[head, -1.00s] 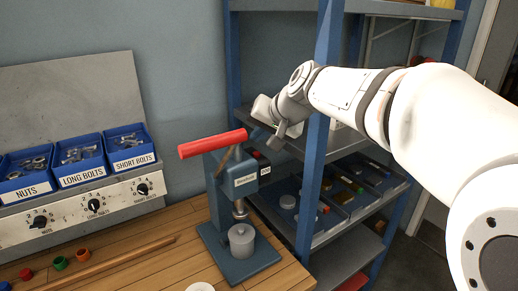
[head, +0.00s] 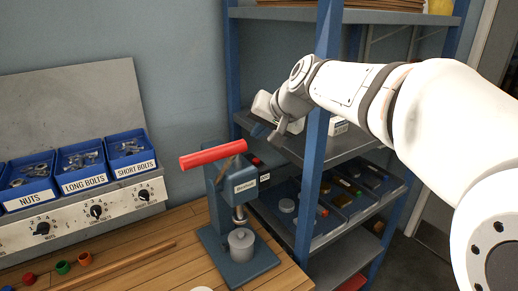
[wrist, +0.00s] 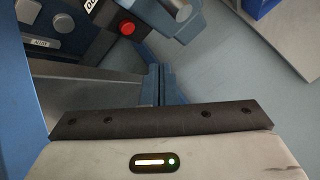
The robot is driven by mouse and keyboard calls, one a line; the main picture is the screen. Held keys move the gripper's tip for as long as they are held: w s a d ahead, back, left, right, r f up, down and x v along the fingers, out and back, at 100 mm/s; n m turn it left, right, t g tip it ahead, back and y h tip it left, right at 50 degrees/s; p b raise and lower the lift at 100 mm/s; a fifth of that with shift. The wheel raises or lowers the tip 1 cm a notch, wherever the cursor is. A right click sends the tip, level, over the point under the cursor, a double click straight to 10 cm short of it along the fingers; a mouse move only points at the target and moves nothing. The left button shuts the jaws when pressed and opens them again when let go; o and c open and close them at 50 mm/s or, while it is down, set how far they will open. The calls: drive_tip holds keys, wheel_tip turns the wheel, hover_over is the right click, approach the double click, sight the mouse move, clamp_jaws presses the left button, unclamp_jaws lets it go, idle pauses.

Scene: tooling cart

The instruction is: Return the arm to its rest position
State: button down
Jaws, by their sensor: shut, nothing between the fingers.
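My gripper (head: 269,131) is at the end of my white arm, which reaches in from the right. It is raised behind and to the right of the press's red handle, in front of the blue shelf rack. In the wrist view the two blue fingers (wrist: 161,84) are together with nothing between them. They appear apart from everything around them.
A blue press (head: 236,195) with a red handle (head: 213,154) stands on the wooden bench (head: 150,255). A blue rack post (head: 314,150) is close to my arm. Blue bins (head: 82,172) of nuts and bolts sit at left. A red button (wrist: 127,28) shows in the wrist view.

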drive_tip(key=s+d+f+g+h, duration=0.1)
drive_tip(key=s+d+f+h, duration=0.1)
drive_tip(key=s+d+f, duration=0.3)
drive_tip(key=s+d+f+g+h, duration=0.1)
drive_tip(key=s+d+f, duration=0.4)
drive_tip(key=s, duration=0.7)
drive_tip(key=s+d+f+n+g+h, duration=0.1)
drive_tip(key=s+d+f+h, duration=0.1)
drive_tip(key=s+d+f, duration=0.4)
drive_tip(key=shift+s+f+g+h, duration=0.3)
drive_tip(key=shift+s+f, duration=0.3)
drive_tip(key=shift+s, duration=0.6)
